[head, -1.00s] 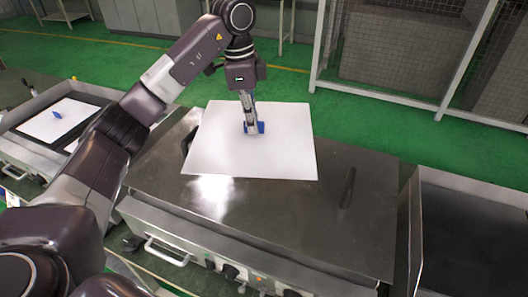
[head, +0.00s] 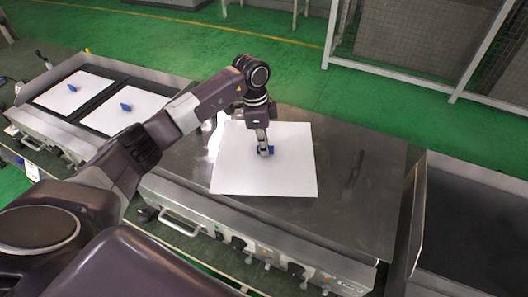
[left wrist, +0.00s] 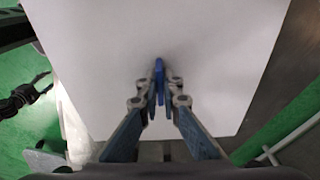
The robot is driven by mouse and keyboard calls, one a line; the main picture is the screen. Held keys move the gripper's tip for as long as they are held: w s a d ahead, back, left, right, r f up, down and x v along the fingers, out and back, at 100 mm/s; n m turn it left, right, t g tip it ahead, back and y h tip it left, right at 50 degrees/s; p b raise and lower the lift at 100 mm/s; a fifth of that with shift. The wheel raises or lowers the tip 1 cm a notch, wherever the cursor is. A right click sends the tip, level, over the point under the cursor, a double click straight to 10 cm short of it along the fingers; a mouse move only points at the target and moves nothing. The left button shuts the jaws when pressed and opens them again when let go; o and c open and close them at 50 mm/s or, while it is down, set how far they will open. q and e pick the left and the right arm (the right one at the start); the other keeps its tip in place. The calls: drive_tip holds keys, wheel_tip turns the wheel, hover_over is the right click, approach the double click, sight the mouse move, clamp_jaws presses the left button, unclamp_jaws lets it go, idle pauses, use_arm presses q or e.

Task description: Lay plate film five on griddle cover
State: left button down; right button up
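The white square plate film (head: 290,177) with a blue handle (head: 270,150) is over the left and middle part of the steel griddle cover (head: 355,225). It looks level; I cannot tell whether it touches the cover. My left gripper (head: 264,150) points down at the film's middle. In the left wrist view, the left gripper (left wrist: 160,92) has its fingertips closed on the blue handle (left wrist: 159,68), and the white film (left wrist: 225,60) fills the area beneath. The film hides part of the cover. My right gripper is not in view.
At the left, a dark griddle (head: 100,102) holds two white films (head: 75,99) (head: 140,117) with blue tabs. A dark handle (head: 353,166) rises from the cover's right part. Another open griddle (head: 470,215) stands at the right, with a raised steel edge between.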

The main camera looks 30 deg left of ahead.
use_arm(q)
wheel_tip(320, 180, down, 4)
drive_tip(key=shift+r, duration=0.2)
drive_tip(key=c, duration=2.2)
unclamp_jaws()
drive_tip(key=shift+f, duration=0.1)
drive_tip(key=shift+o, duration=0.2)
drive_tip(key=r, duration=0.3)
drive_tip(key=r+b, duration=0.1)
drive_tip(key=r, duration=0.3)
drive_tip(key=a+r+b, duration=0.1)
drive_tip(key=r, duration=0.3)
drive_tip(key=shift+s+a+r, duration=0.1)
drive_tip(key=shift+s, duration=0.2)
drive_tip(key=shift+r, duration=0.55)
